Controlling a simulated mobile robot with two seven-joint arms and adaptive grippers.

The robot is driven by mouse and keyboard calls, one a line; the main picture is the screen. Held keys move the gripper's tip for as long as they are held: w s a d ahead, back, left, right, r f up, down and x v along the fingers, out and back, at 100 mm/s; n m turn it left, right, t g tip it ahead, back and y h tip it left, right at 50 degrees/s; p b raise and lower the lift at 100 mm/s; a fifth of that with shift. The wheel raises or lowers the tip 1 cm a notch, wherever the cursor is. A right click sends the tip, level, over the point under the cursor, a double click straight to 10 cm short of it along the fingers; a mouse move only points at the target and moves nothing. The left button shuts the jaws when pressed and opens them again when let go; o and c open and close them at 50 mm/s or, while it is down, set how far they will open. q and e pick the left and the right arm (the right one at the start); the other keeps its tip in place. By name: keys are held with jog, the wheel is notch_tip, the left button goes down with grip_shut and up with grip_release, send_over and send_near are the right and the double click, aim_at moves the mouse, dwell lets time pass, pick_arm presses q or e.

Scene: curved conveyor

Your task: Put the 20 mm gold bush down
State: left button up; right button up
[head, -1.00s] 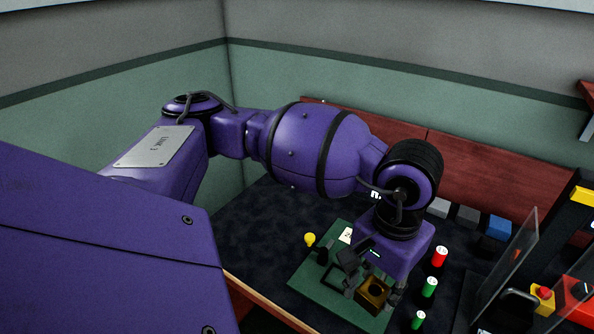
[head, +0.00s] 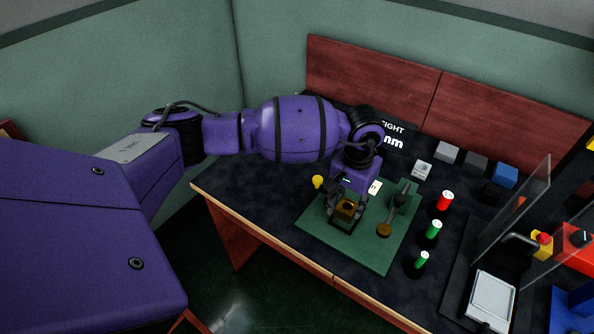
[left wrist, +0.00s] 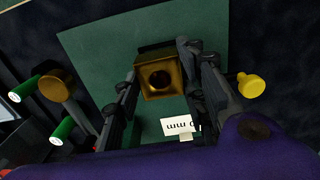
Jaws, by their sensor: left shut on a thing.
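The gold bush (head: 345,210) is a square gold block with a round dark hole. My left gripper (head: 346,205) is shut on it, over the left part of the green mat (head: 370,256). In the left wrist view the bush (left wrist: 160,82) sits between the two dark fingers, hole facing the camera. I cannot tell whether its underside touches the mat or what lies beneath it. A white card marked in mm (left wrist: 178,127) lies near the fingers; its first figures are partly hidden. My right gripper is in neither view.
A dark lever device (head: 398,200) with a gold disc (head: 384,230) stands on the mat, right of the gripper. A yellow knob (head: 318,181) is close on the left. Red (head: 444,201) and green (head: 434,230) cylinders stand right of the mat. Clear panels stand farther right.

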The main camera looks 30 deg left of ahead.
aim_at(349, 201)
pick_arm(q)
jog(key=shift+w+a+f, duration=0.1)
jog(key=shift+w+f, duration=0.65)
jog(key=shift+f, duration=0.1)
jog(key=shift+w+f, duration=0.1)
jog(key=shift+f, duration=1.45)
jog(key=shift+f, duration=0.15)
jog(key=o, duration=1)
jog(key=shift+o, duration=0.6)
jog(key=shift+r, duration=0.8)
notch_tip(349, 201, up, 11)
jog(key=shift+f, duration=0.1)
